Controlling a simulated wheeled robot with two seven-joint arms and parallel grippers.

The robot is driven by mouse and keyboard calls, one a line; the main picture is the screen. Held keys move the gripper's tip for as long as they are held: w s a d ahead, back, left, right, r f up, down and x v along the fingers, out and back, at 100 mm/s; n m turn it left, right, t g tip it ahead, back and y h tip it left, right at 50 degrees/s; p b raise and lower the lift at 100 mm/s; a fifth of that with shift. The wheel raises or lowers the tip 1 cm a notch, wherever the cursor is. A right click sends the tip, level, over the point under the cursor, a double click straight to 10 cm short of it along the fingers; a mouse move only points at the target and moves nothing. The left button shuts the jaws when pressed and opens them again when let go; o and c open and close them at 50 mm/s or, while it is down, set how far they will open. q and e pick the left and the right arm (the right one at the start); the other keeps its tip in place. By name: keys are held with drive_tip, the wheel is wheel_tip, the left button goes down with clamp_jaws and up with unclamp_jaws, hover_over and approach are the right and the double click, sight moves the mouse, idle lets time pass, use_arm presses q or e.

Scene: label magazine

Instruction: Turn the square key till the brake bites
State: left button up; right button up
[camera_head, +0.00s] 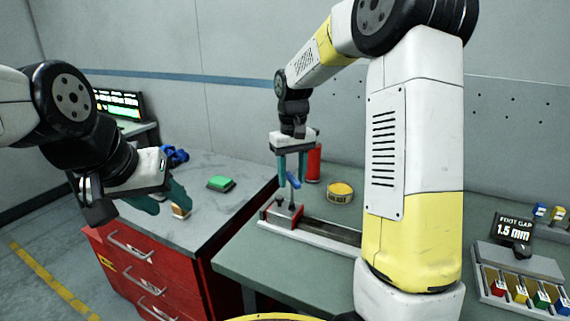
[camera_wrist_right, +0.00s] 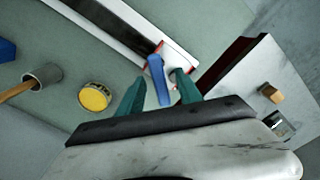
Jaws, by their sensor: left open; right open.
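A blue handle, apparently the square key (camera_head: 293,180), stands above a red and white block (camera_head: 284,214) on a metal rail (camera_head: 325,236). In the right wrist view the blue key (camera_wrist_right: 157,78) lies between the teal fingers of my right gripper (camera_wrist_right: 161,88), which are apart; I cannot tell whether they touch it. My right gripper (camera_head: 291,172) points down over the block in the head view. My left gripper (camera_head: 166,196) is open above the left bench, close to a small tan block (camera_head: 180,211). How the key sits in the block is hard to see.
A display (camera_head: 514,231) reads FOOT GAP 1.5 mm. A tray of coloured pieces (camera_head: 520,292) is at right.

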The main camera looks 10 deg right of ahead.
sight(292, 192)
drive_tip(key=shift+f, duration=1.85)
clamp_jaws()
drive_tip(key=shift+m, duration=1.6)
drive_tip(key=shift+m, duration=1.5)
